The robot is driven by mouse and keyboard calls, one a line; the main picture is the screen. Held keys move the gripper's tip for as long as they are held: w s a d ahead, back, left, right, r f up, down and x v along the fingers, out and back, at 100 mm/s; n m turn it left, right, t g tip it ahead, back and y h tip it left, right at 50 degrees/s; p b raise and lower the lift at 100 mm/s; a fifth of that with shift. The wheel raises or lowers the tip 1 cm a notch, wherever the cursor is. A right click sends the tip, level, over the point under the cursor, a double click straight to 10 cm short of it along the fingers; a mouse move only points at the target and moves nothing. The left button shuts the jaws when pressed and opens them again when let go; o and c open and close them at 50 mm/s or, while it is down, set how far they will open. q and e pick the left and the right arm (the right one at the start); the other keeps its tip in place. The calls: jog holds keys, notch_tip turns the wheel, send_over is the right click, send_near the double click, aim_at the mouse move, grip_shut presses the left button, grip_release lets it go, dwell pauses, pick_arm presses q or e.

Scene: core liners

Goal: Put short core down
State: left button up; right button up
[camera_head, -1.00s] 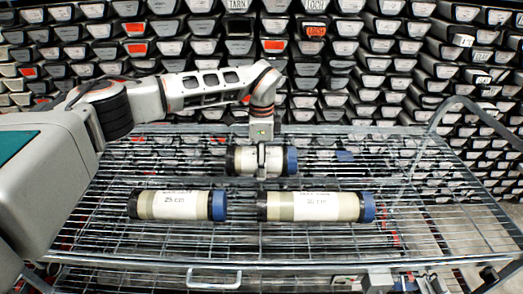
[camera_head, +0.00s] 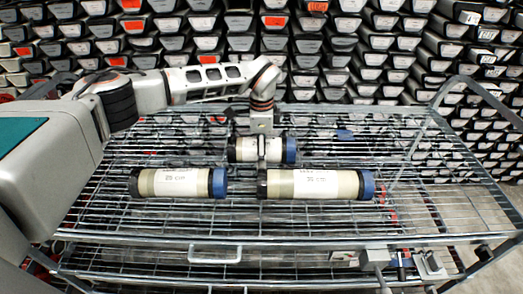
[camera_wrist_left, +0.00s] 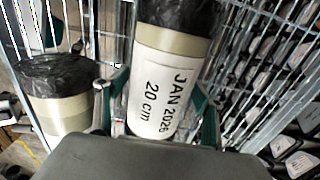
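Whether the core's underside touches the wire shelf (camera_head: 330,222) cannot be told. My right gripper is not in view.
A core labelled 25 cm (camera_head: 176,182) lies front left and a longer one (camera_head: 312,184) front right, with a narrow gap between them. Bare wire shelf lies to both sides. Racked core trays (camera_head: 390,60) fill the background. A cart handle (camera_head: 480,95) rises at right.

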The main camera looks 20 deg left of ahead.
pick_arm(q)
jog(key=shift+r, duration=0.1)
notch_tip(320, 180, up, 12)
jog(key=shift+r, duration=0.1)
dwell(0.6)
jog(key=shift+s, duration=0.1)
